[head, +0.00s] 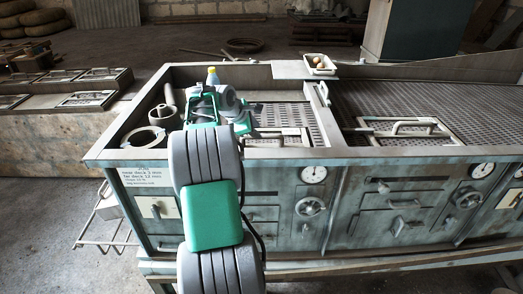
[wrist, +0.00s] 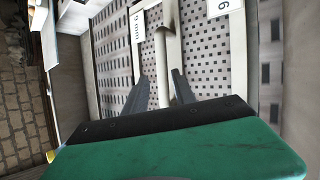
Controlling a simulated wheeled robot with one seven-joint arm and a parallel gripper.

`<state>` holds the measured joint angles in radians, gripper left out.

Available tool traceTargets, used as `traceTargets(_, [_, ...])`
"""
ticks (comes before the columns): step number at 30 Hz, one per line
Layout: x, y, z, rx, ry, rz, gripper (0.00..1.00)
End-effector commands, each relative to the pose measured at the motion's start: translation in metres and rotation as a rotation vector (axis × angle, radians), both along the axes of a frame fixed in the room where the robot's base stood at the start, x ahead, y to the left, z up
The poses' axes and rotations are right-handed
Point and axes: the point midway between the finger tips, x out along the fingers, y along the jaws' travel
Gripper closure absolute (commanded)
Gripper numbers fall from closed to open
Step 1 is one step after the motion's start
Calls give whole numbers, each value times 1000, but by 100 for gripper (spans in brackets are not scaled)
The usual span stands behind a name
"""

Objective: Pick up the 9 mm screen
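The 9 mm screen (wrist: 204,60) is a perforated plate in a pale frame, with a label reading "9 mm" (wrist: 138,27) in the wrist view. A pale bar handle (wrist: 168,50) runs along it. My gripper (wrist: 161,95) has its two dark fingers spread apart, one on each side of the handle's near end; I cannot tell whether they touch it. In the head view, a handled screen (head: 280,138) lies in the near deck beside my gripper (head: 243,124), partly hidden by my arm. Its label is not readable there.
Another handled screen (head: 405,130) lies on the right mesh deck. Several handled screens lie on the left bench (head: 60,118). The near deck also holds a ring (head: 142,137), a grey pipe-like part (head: 166,108) and a bottle (head: 212,76). A small egg tray (head: 319,64) sits behind.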

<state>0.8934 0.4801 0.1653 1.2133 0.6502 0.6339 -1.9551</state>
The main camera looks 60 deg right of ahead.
Motion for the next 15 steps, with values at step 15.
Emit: traceTargets(15, [-7,-46,-58,1,4,4,68])
